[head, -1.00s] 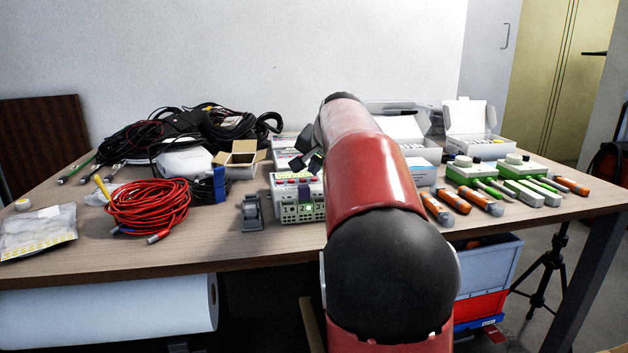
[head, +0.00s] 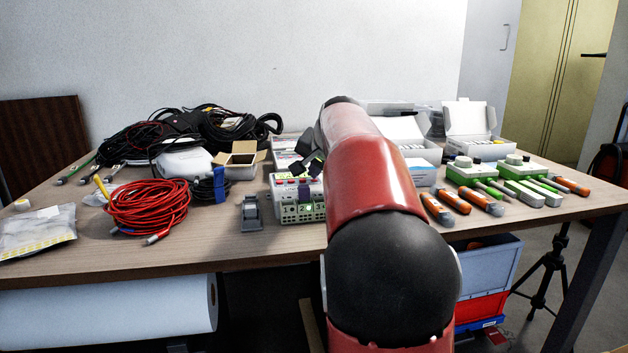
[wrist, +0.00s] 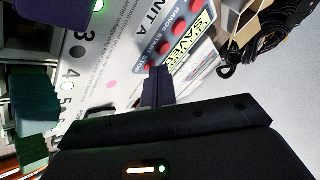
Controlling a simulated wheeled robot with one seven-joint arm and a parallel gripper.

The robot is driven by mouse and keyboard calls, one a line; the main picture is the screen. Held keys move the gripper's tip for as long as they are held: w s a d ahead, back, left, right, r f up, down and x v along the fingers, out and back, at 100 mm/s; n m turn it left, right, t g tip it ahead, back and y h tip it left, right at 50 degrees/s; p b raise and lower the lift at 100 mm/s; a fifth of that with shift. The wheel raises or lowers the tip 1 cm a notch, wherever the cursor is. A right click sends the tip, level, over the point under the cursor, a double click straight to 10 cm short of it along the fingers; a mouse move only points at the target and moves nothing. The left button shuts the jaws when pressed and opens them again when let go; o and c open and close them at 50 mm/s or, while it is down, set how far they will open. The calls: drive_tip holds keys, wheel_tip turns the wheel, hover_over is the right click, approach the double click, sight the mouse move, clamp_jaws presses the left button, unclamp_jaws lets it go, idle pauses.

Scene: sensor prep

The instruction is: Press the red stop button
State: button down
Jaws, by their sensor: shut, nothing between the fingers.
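A white and grey control unit (head: 283,205) stands on the table in the head view, with several red buttons in a row on top. In the wrist view its printed face (wrist: 110,45) shows the red buttons (wrist: 172,35) running down toward my fingertips. A partly covered word ending in "TOP" is printed beside the lower end of this row. My gripper (wrist: 158,72) is shut and empty, its fingertips over that end of the row. It also shows above the unit in the head view (head: 304,186). The fingers hide part of the face, and I cannot tell whether they touch a button.
A grey clip-like holder (head: 250,212) stands just left of the unit. A red cable coil (head: 148,205) lies farther left. Orange-handled tools (head: 437,209) and green boxes (head: 470,173) are on the right. My arm covers the table's middle.

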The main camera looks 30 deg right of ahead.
sight(315, 183)
drive_tip(key=shift+r+p, duration=0.8)
wheel_tip(315, 183, up, 5)
drive_tip(key=p, duration=0.4)
drive_tip(key=shift+p, duration=0.4)
drive_tip(key=shift+s, duration=0.1)
idle(0.5)
